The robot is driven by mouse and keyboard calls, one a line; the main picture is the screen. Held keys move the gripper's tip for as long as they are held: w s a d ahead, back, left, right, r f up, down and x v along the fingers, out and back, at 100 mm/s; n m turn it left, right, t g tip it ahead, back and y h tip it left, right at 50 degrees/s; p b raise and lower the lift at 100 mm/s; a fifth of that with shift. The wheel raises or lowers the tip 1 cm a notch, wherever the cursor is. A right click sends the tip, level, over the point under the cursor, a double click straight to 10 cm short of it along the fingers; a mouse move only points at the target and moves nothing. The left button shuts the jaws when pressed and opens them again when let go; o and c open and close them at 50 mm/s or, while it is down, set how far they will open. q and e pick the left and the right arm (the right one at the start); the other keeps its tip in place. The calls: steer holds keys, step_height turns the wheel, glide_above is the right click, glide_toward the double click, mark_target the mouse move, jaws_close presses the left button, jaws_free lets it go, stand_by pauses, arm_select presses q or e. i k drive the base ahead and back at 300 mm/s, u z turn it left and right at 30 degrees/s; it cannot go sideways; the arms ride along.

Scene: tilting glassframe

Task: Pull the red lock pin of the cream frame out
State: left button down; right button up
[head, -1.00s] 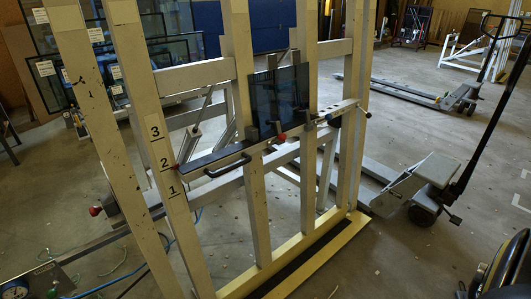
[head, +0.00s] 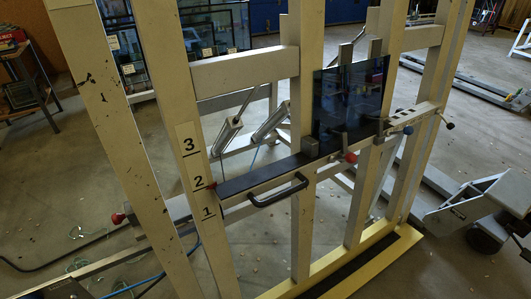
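The cream frame (head: 304,225) stands upright across the view, its posts joined by cross rails. A red ball knob (head: 351,157) shows on the ledge rail, in front of a dark glass pane (head: 347,100). Another red knob (head: 117,218) sticks out at the lower left, beside the frame's left post. A small red tip (head: 211,187) shows at the left end of the ledge, by the number 2. I cannot tell for sure which of these is the lock pin. Neither of my grippers is in view.
A black handle (head: 276,192) is on the ledge's front, and a blue knob (head: 408,130) is at its right. A pallet jack (head: 478,215) stands at the right. Hoses lie on the floor at lower left. Glass panes lean behind.

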mark_target(117, 218)
steer(key=u, duration=1.35)
